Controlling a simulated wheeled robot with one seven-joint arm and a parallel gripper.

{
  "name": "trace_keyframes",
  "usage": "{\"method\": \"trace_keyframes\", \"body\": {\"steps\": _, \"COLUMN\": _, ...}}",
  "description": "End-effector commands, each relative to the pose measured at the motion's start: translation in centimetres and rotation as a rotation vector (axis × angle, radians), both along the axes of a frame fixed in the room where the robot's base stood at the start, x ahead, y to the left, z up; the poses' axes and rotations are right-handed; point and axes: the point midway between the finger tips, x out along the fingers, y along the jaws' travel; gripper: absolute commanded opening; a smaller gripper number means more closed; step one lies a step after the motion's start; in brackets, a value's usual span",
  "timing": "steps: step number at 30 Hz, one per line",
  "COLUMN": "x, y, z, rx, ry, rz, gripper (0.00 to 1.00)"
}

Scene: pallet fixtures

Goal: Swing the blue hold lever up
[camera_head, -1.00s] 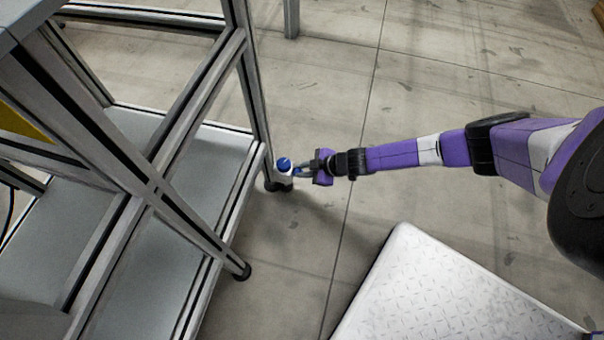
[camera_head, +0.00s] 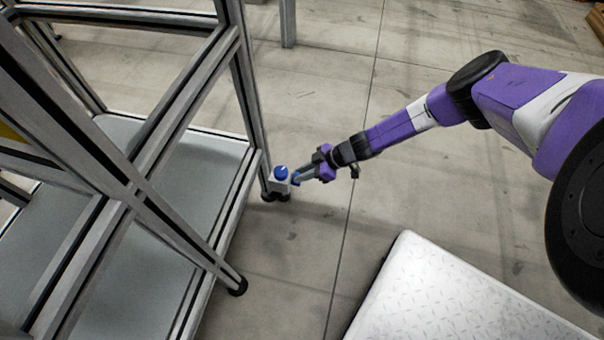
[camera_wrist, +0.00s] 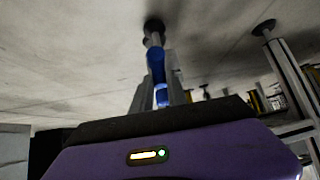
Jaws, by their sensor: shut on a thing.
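The blue hold lever (camera_head: 295,178) sticks out from a small light housing with a round blue cap (camera_head: 281,172), mounted low on the near-side post of the metal frame. My gripper (camera_head: 301,177) reaches in from the right and is shut on the lever. In the wrist view the blue lever (camera_wrist: 157,68) shows between the two grey fingers (camera_wrist: 157,90), running away from the palm. The fingers hide part of the lever in the head view, so its exact angle is hard to tell.
The aluminium frame (camera_head: 165,215) with grey shelf panels fills the left side. A white tread-plate platform (camera_head: 450,300) lies at the lower right. Bare concrete floor (camera_head: 310,90) is clear behind and around my forearm.

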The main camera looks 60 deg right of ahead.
Motion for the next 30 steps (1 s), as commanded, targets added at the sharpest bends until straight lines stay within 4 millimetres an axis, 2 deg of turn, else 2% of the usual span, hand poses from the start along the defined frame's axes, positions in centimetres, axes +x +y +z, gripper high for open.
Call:
{"method": "trace_keyframes", "body": {"steps": 4, "x": 0.0, "y": 0.0, "z": 0.0, "rx": 0.001, "ry": -0.001, "rz": -0.002, "gripper": 0.0}}
{"method": "trace_keyframes", "body": {"steps": 5, "x": 0.0, "y": 0.0, "z": 0.0, "rx": 0.001, "ry": -0.001, "rz": -0.002, "gripper": 0.25}}
{"method": "trace_keyframes", "body": {"steps": 7, "x": 0.0, "y": 0.0, "z": 0.0, "rx": 0.0, "ry": 0.0, "rz": -0.001, "gripper": 0.38}}
{"method": "trace_keyframes", "body": {"steps": 8, "x": 0.0, "y": 0.0, "z": 0.0, "rx": 0.0, "ry": 0.0, "rz": -0.001, "gripper": 0.41}}
{"method": "trace_keyframes", "body": {"steps": 19, "x": -0.3, "y": -0.3, "z": 0.5, "rx": -0.002, "ry": 0.0, "rz": -0.001, "gripper": 0.41}}
{"method": "trace_keyframes", "body": {"steps": 30, "x": -3.7, "y": -2.2, "z": 4.6, "rx": -0.002, "ry": 0.0, "rz": -0.001, "gripper": 0.41}}
